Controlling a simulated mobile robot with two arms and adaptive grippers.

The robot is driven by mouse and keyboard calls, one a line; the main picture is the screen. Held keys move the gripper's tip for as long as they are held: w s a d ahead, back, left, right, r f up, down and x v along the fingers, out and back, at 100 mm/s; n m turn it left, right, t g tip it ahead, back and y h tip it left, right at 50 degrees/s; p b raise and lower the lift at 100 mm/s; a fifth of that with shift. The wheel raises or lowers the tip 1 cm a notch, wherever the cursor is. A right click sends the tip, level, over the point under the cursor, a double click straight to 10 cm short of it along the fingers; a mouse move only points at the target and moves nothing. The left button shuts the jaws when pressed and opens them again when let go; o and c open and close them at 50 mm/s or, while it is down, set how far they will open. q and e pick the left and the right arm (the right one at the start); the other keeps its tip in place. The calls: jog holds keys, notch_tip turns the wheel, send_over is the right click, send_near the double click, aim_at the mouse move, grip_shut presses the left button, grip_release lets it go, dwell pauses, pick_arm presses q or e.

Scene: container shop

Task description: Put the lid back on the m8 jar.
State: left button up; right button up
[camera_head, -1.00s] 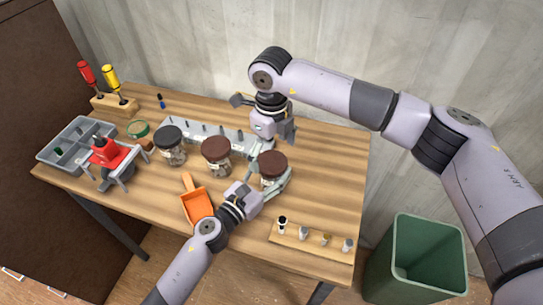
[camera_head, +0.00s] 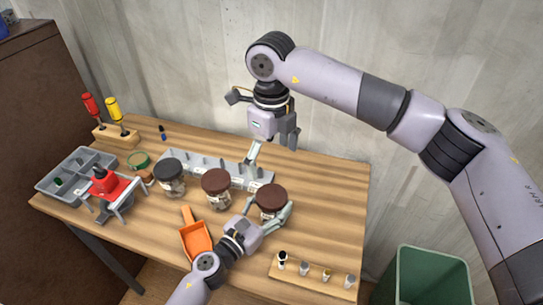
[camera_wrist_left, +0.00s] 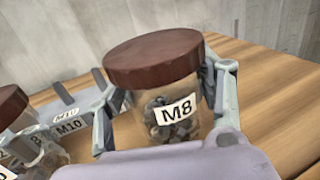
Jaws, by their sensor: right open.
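The M8 jar (camera_wrist_left: 170,108) is clear glass with dark hardware inside and a white label. Its brown lid (camera_wrist_left: 155,57) sits on its mouth and looks level with the jar; the lid also shows in the head view (camera_head: 271,198). My left gripper (camera_head: 274,217) has its fingers closed around the jar's two sides, seen in the left wrist view (camera_wrist_left: 165,100). The jar stands upright at the table's right part. My right gripper (camera_head: 273,147) is open and empty, above and behind the jar, apart from the lid.
Another brown-lidded jar (camera_head: 216,186) and a black-lidded jar (camera_head: 169,176) stand to the left. A grey bin row (camera_head: 225,163) lies behind them. An orange scoop (camera_head: 196,238) lies in front. A wooden strip with sample bolts (camera_head: 315,280) is at front right.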

pick_arm(q)
jog(key=o, duration=0.3)
jog(key=shift+s+a, duration=0.3)
jog(key=shift+s, duration=0.15)
jog(key=v, duration=1.1)
